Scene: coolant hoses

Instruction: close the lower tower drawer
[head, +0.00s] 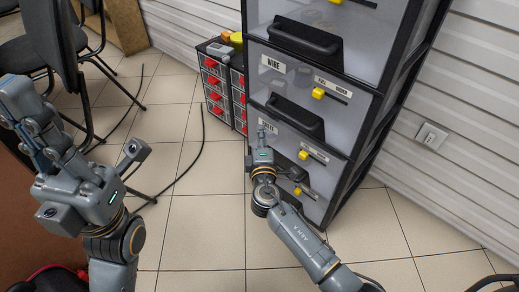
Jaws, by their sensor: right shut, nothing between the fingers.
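The drawer tower (364,124) stands right of centre in the head view, with a black frame, pale drawer fronts and black handles. Its lower part (324,178) is partly hidden by my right gripper and arm. I cannot tell from here how far the lower drawer stands out. My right gripper (262,137) is shut and empty, in front of the lower drawer fronts at their left side; contact is unclear. My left gripper (20,108) is raised at the far left, away from the tower; its finger opening is unclear.
A small cabinet with red bins (214,88) stands left of the tower. A black chair (55,45) is at the upper left. A dark cable (190,165) lies on the tiled floor. A ribbed wall with a socket (431,136) is at right. The middle floor is mostly clear.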

